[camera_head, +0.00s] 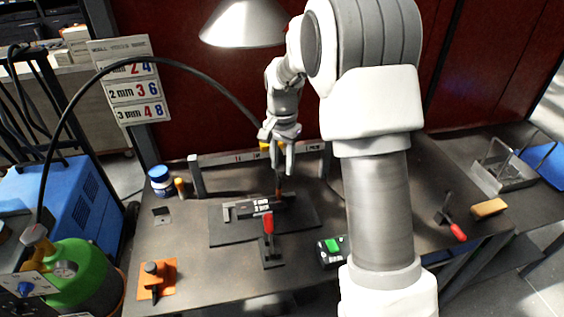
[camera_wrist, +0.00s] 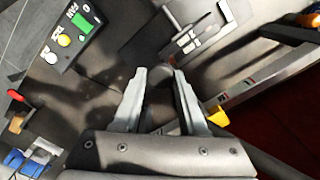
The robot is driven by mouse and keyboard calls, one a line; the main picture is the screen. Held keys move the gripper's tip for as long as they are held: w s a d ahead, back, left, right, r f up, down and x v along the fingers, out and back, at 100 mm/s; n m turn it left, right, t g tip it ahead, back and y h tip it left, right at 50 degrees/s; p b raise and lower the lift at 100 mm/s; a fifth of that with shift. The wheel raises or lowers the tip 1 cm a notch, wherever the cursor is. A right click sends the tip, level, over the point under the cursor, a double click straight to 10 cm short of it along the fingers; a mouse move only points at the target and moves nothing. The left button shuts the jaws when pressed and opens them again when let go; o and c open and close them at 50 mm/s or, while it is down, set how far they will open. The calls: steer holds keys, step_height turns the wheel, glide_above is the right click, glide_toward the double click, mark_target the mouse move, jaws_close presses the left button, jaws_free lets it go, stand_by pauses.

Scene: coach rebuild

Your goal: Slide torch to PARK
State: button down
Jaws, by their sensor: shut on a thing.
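My gripper (camera_head: 280,160) is at the rail (camera_head: 225,158) along the back of the bench, its fingers pointing down. In the wrist view the fingers (camera_wrist: 161,75) are closed around a dark, rounded piece (camera_wrist: 158,82), which I take for the torch. A slim dark tip (camera_head: 279,184) shows below the fingers in the head view. A yellow piece (camera_head: 264,146) sits beside the gripper at the rail; it also shows in the wrist view (camera_wrist: 217,116). The fingers hide much of the torch. Rail lettering is too small to read, so I cannot pick out PARK.
Below the gripper, a dark plate (camera_head: 228,234) bears metal parts and a red-handled clamp (camera_head: 268,224). A control box (camera_head: 331,252) with a green button stands right of it. A lamp (camera_head: 243,24) hangs above.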

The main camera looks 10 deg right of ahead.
steer(key=d, duration=1.1)
steer(key=shift+d, duration=0.4)
steer(key=shift+c, duration=2.3)
jaws_free()
steer(key=shift+d, duration=0.15)
steer(key=shift+r, duration=0.15)
step_height(320, 180, up, 17)
steer(key=shift+r, duration=0.1)
